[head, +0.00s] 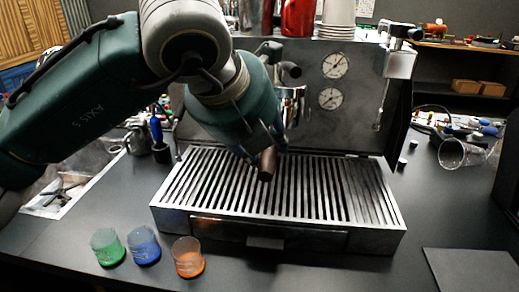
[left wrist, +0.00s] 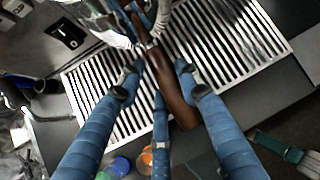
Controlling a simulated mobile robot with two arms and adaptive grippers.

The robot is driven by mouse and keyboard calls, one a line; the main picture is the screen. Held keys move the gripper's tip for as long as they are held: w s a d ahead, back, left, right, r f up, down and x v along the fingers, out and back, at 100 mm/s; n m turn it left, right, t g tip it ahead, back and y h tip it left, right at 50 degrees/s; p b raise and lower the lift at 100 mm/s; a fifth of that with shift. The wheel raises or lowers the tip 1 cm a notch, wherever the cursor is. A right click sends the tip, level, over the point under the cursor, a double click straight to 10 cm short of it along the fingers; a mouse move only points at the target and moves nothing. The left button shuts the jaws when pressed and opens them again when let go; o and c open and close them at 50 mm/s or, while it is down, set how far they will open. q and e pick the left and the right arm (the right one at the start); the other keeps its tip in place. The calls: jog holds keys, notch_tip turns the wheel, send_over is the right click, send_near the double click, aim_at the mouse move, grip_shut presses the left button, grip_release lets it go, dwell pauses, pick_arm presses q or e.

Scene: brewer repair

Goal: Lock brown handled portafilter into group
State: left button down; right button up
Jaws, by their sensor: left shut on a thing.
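The brown handle of the portafilter (head: 267,164) sticks out toward me below my left gripper (head: 264,146) in the head view, in front of the espresso machine. In the left wrist view the long brown handle (left wrist: 176,92) runs between the blue fingers of my left gripper (left wrist: 158,71), which is shut on it. The handle's far end meets shiny metal at the chrome group (left wrist: 118,32). In the head view the group (head: 293,100) is partly hidden behind my arm. I cannot tell whether the portafilter is seated in it. My right gripper is not in view.
The slatted drip tray (head: 335,200) lies below the handle. A green cup (head: 107,247), a blue cup (head: 144,246) and an orange cup (head: 187,258) stand at its front left. A steam wand (head: 382,100) hangs at the machine's right. A clear glass (head: 462,153) lies farther right.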

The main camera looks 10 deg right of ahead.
pick_arm(q)
jog(key=shift+d+r+n, duration=0.15)
jog(key=shift+d+n, duration=0.1)
jog(key=shift+n, duration=0.05)
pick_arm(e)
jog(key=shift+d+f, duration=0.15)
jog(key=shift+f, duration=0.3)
pick_arm(q)
jog(key=c, duration=1.1)
grip_release()
jog(key=shift+s, duration=0.1)
jog(key=shift+a, duration=0.1)
jog(key=v, duration=0.8)
jog(key=shift+s, duration=0.15)
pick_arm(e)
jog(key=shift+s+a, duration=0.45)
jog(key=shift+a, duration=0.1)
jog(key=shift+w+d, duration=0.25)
